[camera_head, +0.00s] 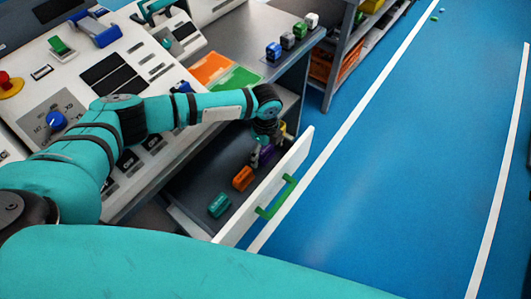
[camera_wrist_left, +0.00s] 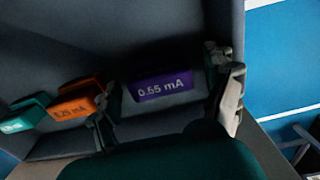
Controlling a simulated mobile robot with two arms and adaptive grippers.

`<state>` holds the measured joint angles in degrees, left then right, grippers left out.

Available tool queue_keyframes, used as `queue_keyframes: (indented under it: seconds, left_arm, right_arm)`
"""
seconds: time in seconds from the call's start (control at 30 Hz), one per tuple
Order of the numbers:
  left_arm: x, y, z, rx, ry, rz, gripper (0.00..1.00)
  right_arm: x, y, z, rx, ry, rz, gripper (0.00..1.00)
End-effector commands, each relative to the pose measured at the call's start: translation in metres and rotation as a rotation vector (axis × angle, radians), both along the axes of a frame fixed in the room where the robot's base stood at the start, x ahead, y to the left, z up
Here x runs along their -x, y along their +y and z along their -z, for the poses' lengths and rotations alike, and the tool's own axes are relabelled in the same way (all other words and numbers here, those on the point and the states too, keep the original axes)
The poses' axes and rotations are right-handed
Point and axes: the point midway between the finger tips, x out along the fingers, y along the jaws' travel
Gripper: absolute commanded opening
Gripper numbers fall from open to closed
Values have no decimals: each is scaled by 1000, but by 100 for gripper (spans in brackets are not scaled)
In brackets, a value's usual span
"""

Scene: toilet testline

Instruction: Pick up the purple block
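The purple block (camera_wrist_left: 162,86), labelled "0.55 mA", lies in the open drawer. In the left wrist view it sits between the two spread fingers of my left gripper (camera_wrist_left: 166,82), with a visible gap to the right finger. In the head view my left gripper (camera_head: 263,149) points down into the drawer and partly covers the purple block (camera_head: 267,154). The left gripper is open and holds nothing. I cannot tell its exact height over the block. My right gripper is not in view.
An orange block (camera_head: 243,178) and a teal block (camera_head: 219,204) lie in the same drawer (camera_head: 199,213). The drawer front has a green handle (camera_head: 276,198). Several small blocks (camera_head: 287,41) stand on the counter above. Blue floor (camera_head: 381,155) is clear at right.

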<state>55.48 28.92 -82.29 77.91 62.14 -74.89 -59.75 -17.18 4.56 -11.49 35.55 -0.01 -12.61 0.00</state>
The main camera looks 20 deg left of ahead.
Motion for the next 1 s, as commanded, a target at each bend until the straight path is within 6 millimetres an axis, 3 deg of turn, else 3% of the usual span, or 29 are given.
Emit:
queue_keyframes:
  seconds: [0.03,0.5,0.77,1.0]
  left_arm:
    - [0,0,0,0,0,0,76]
    - [0,0,-1,0,-1,0,17]
    - [-1,0,-10,2,-2,0,17]
    - [-1,0,-56,2,-5,2,17]
  right_arm:
    - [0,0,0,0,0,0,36]
    - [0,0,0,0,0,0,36]
    - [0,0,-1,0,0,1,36]
    - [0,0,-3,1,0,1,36]
